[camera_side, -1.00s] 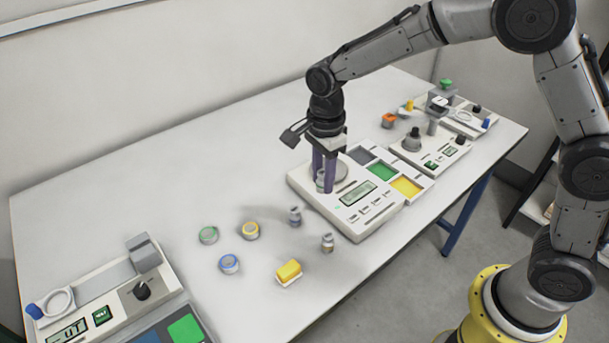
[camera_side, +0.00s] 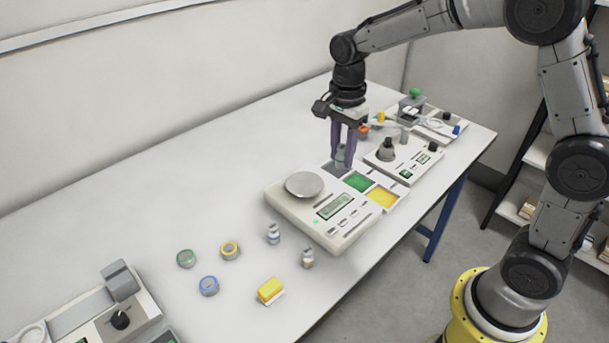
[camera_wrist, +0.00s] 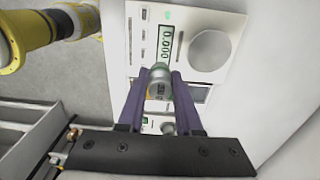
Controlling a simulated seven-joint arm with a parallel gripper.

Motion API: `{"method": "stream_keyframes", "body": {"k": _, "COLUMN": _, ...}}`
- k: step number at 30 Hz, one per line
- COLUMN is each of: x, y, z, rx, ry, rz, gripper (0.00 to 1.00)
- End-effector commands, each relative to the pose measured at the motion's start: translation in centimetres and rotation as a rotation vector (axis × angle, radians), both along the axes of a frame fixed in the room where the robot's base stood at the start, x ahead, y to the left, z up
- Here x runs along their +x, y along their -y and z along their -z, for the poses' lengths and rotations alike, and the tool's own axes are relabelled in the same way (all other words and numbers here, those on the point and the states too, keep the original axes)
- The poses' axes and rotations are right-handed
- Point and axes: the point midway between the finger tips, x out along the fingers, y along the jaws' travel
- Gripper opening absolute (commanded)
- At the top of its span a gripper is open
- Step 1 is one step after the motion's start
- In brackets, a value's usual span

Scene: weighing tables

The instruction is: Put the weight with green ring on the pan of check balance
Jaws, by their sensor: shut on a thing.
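I cannot tell whether the vial touches the tray.
A yellow-ringed weight (camera_side: 230,250), a blue-ringed weight (camera_side: 209,286), two vials (camera_side: 273,233) and a yellow block (camera_side: 270,290) stand on the table. Green (camera_side: 358,182) and yellow (camera_side: 382,197) tray sections adjoin the balance. More devices (camera_side: 398,160) stand right.

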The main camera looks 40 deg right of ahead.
Motion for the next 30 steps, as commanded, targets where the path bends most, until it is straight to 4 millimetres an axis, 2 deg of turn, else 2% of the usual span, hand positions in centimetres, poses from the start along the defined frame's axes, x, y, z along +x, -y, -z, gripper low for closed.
{"method": "stream_keyframes", "body": {"k": 1, "x": 1.2, "y": 0.0, "z": 0.6, "rx": 0.0, "ry": -0.001, "rz": 0.0, "gripper": 0.0}}
{"method": "stream_keyframes", "body": {"k": 9, "x": 6.8, "y": -0.1, "z": 3.2, "rx": 0.0, "ry": 0.0, "rz": -0.001, "gripper": 0.0}}
{"method": "stream_keyframes", "body": {"k": 15, "x": 9.5, "y": -0.1, "z": 6.7, "rx": 0.0, "ry": -0.001, "rz": -0.001, "gripper": 0.0}}
{"method": "stream_keyframes", "body": {"k": 25, "x": 11.2, "y": -0.1, "z": 8.7, "rx": 0.0, "ry": 0.002, "rz": -0.001, "gripper": 0.0}}
{"method": "stream_keyframes", "body": {"k": 30, "x": 11.2, "y": -0.1, "z": 10.9, "rx": 0.0, "ry": -0.001, "rz": -0.001, "gripper": 0.0}}
